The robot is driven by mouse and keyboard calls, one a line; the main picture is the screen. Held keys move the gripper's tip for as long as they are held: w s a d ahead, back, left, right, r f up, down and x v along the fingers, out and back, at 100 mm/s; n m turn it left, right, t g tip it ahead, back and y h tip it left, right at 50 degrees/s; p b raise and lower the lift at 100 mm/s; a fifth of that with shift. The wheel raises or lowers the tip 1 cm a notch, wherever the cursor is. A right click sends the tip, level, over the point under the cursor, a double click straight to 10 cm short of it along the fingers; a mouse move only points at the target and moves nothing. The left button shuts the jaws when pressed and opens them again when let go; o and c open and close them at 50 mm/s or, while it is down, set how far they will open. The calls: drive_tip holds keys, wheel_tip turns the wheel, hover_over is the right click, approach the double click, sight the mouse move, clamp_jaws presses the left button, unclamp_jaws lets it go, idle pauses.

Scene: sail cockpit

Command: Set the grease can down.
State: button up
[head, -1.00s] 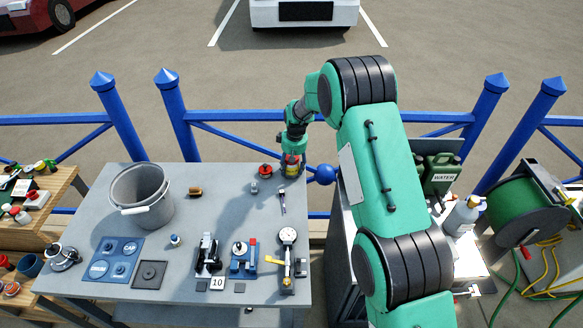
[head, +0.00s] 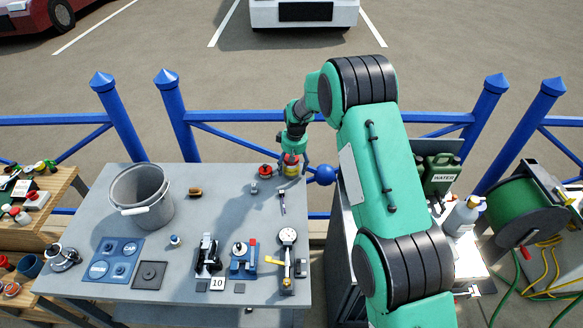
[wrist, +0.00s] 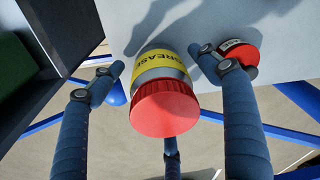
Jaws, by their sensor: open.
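The grease can (head: 291,166) has a yellow band and a red lid. It stands at the far right corner of the grey table (head: 225,205). In the wrist view the grease can (wrist: 165,85) shows its red lid toward the camera and part of its "GREASE" label. My gripper (head: 293,163) is at the can, its fingers spread. In the wrist view the blue fingers of my gripper (wrist: 160,62) lie on both sides of the can with gaps between. The can's base is hidden.
A smaller red-topped tin (head: 265,170) stands just left of the can; it also shows in the wrist view (wrist: 240,54), close to one finger. A grey bucket (head: 142,196) stands at the table's left. The table's far and right edges are near the can.

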drive_tip(key=r, duration=0.4)
drive_tip(key=r+p, duration=0.1)
drive_tip(key=r, duration=0.2)
drive_tip(key=s+r, duration=0.1)
drive_tip(key=r, duration=0.3)
drive_tip(key=shift+d+r, duration=0.3)
drive_tip(key=shift+d, duration=0.1)
idle(0.3)
drive_tip(key=shift+s+d+r, duration=0.1)
drive_tip(key=shift+r, duration=0.15)
drive_tip(key=s+d+r+m+t, duration=0.1)
drive_tip(key=s+d+r, duration=0.3)
drive_tip(key=s+r, duration=0.5)
drive_tip(key=s+d+r+m+t, duration=0.1)
drive_tip(key=s+d+r+m, duration=0.1)
drive_tip(key=s+d+r, duration=0.6)
drive_tip(key=s+d+r+m, duration=0.1)
drive_tip(key=s+r, duration=0.7)
drive_tip(key=r, duration=0.4)
drive_tip(key=s+d+m+t, duration=0.1)
drive_tip(key=s+d, duration=0.2)
drive_tip(key=s, duration=1.1)
drive_tip(key=s+d+r+m+t, duration=0.1)
drive_tip(key=s+d, duration=0.3)
drive_tip(key=s, duration=1.1)
drive_tip(key=shift+s+d+r+m+h, duration=0.15)
drive_tip(key=shift+r+m+h, duration=0.2)
drive_tip(key=shift+m, duration=0.35)
drive_tip(key=shift+f, duration=0.15)
